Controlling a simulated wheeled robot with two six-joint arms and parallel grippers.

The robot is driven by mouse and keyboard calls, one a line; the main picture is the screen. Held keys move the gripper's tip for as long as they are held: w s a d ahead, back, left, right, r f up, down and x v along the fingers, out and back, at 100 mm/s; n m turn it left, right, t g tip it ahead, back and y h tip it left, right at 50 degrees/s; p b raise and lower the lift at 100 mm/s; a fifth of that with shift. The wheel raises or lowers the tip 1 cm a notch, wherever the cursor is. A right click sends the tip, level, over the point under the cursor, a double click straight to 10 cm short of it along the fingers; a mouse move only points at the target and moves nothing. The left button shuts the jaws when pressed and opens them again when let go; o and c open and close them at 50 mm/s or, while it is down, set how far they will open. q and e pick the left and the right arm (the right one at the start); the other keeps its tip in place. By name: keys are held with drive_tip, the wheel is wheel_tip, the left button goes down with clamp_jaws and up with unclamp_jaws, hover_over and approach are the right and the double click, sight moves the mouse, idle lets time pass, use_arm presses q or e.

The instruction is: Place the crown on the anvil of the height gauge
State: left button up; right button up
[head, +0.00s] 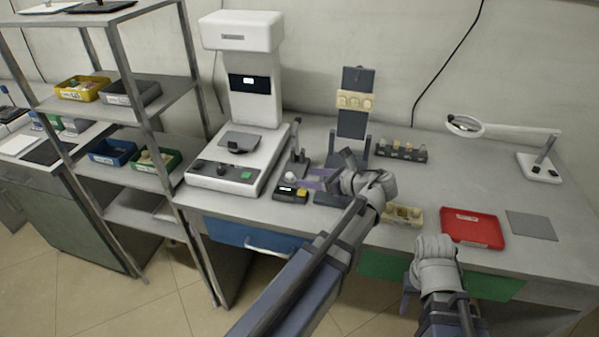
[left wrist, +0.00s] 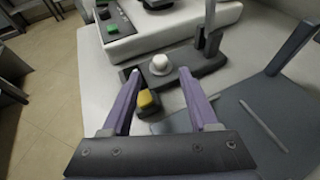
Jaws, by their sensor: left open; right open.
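The height gauge (head: 297,160) stands on the bench right of the white machine. Its dark base (left wrist: 190,68) and upright column (left wrist: 213,35) show in the left wrist view. A small white crown (left wrist: 158,63) sits upright on the gauge base, apparently on its anvil; it is a small white spot (head: 291,176) in the head view. My left gripper (head: 309,179) is open beside the gauge. In the left wrist view its purple fingers (left wrist: 160,74) are spread and empty, with the crown just beyond them. My right gripper (head: 408,292) is open, low by the bench front, and partly hidden.
A yellow button (left wrist: 148,101) sits close by the left finger. The white machine (head: 242,95) stands left of the gauge. A dark stand (head: 359,77) holds a cream block (head: 355,100).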

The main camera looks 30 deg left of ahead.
use_arm(q)
drive_tip(key=p+v, duration=0.2)
drive_tip(key=v, duration=0.4)
drive_tip(key=shift+d, duration=0.25)
